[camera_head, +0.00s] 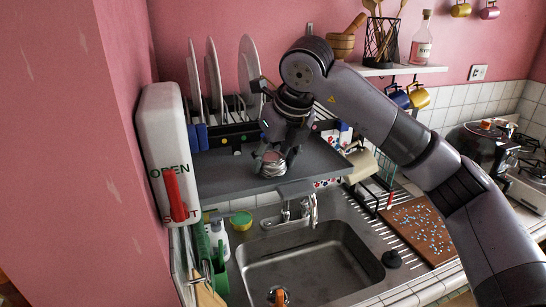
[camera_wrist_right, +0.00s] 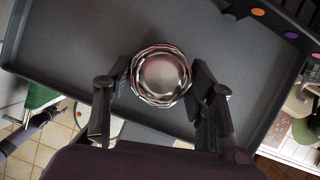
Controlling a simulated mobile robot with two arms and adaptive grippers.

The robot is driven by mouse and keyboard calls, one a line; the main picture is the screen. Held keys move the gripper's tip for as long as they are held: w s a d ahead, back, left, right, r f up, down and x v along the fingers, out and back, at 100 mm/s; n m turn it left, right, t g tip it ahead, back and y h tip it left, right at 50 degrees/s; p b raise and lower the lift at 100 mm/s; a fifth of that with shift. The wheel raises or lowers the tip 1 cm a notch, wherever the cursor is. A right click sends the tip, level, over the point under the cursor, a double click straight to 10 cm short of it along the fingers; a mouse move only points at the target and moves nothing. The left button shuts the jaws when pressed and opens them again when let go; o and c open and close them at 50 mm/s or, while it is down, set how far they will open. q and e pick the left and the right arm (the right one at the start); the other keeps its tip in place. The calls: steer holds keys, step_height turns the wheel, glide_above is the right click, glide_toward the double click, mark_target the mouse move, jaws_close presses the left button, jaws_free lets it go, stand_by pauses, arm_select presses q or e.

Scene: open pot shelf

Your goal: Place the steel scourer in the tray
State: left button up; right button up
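The steel scourer (camera_head: 272,168), a round shiny metal piece, is between the fingers of my right gripper (camera_head: 273,160). In the right wrist view the scourer (camera_wrist_right: 162,76) fills the space between the two fingertips (camera_wrist_right: 163,82), with a finger against each side. The dark grey tray (camera_head: 222,174) lies under the dish rack, and the scourer is over its surface. I cannot tell whether the scourer touches the tray. The tray (camera_wrist_right: 70,42) also shows beneath the scourer in the right wrist view. My left gripper is not in view.
White plates (camera_head: 213,75) stand in the rack behind the tray. A steel sink (camera_head: 310,265) and tap (camera_head: 312,210) are below. A wooden board (camera_head: 420,228) lies at the right. A white box (camera_head: 160,140) with red handle hangs at the left. The tray around the scourer looks clear.

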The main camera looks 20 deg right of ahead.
steer(key=o, duration=0.4)
steer(key=shift+r, duration=0.25)
steer(key=shift+b+v, duration=1.4)
steer(key=shift+v, duration=4.5)
